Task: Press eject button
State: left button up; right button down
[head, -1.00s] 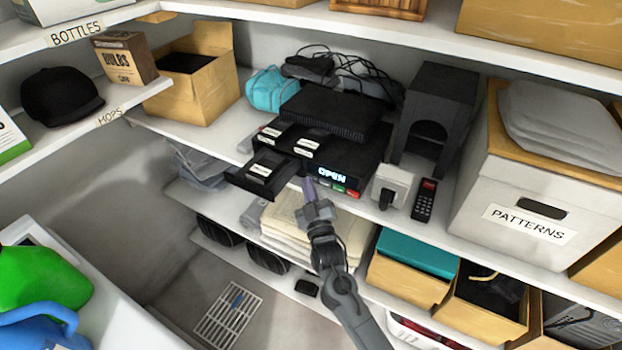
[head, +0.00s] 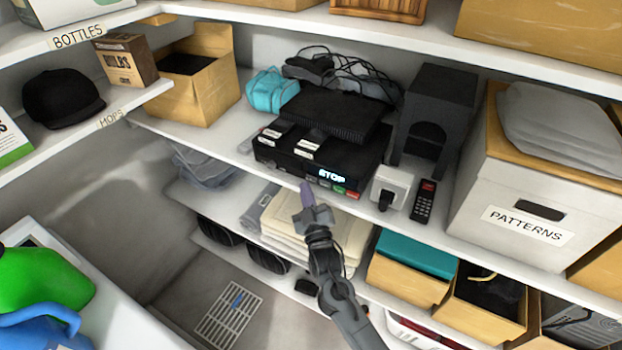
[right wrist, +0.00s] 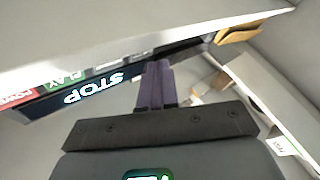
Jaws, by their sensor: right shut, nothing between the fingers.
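A black player (head: 290,158) sits on the middle shelf, its front tray shut flush. Its lit display (head: 332,177) reads STOP, and it also shows upside down in the right wrist view (right wrist: 98,88). Below the display is a row of small buttons: grey ones (head: 318,183), a green PLAY button (right wrist: 70,78) and a red POWER button (right wrist: 15,98). I cannot read which grey one is eject. My right gripper (head: 306,188) is shut and empty, purple fingertips just in front of the lower front edge near the grey buttons; they show in the wrist view (right wrist: 155,82). Contact is unclear. My left gripper is out of view.
A white box-shaped device (head: 393,186) and a black remote (head: 424,200) stand right of the player. A dark box (head: 440,105) stands behind them, and a black ridged box (head: 322,112) lies on top of the player. Folded cloths (head: 300,225) lie on the shelf below.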

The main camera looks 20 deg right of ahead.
dwell(0.3)
jog(key=s+a+p, duration=0.1)
jog(key=a, duration=0.1)
jog(key=s+a, duration=0.2)
jog(key=shift+p, duration=0.4)
dwell(0.6)
jog(key=shift+f, duration=0.1)
